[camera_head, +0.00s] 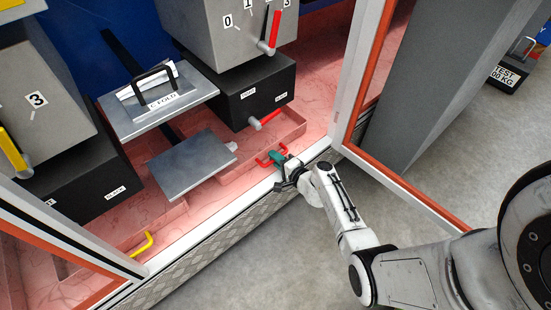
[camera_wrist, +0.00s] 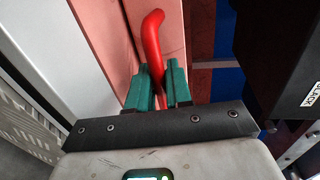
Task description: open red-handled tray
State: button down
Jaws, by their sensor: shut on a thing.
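The red handle (camera_head: 268,159) sits on the front of a pinkish tray (camera_head: 285,126) at the cabinet's floor, behind the white sill. My gripper (camera_head: 279,158) is at the handle, reaching over the sill from the right. In the wrist view, the green fingers of my gripper (camera_wrist: 158,88) are shut on the red handle (camera_wrist: 152,45), whose bar rises between them and bends at the top. The tray's inside is partly hidden by a grey plate in the head view.
A yellow handle (camera_head: 142,246) is on the left. A grey box with a red lever (camera_head: 275,28) stands on a black box (camera_head: 250,92) behind the tray. A grey plate (camera_head: 180,165) lies left of my gripper. The open door frame (camera_head: 400,185) is close to my arm. Open floor lies in front.

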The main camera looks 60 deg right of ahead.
jog(key=f+v, duration=0.2)
jog(key=v, duration=1.2)
jog(key=s+f+b+v, duration=0.1)
jog(key=f+v, duration=0.2)
jog(key=v, duration=1.1)
jog(key=shift+f, duration=0.2)
jog(key=shift+a, duration=0.15)
jog(key=c, duration=1.2)
grip_release()
jog(key=shift+w, duration=0.1)
jog(key=shift+c, duration=0.2)
jog(key=p+v, duration=0.2)
jog(key=v, duration=0.8)
jog(key=shift+s, duration=0.4)
jog(key=shift+r, duration=0.1)
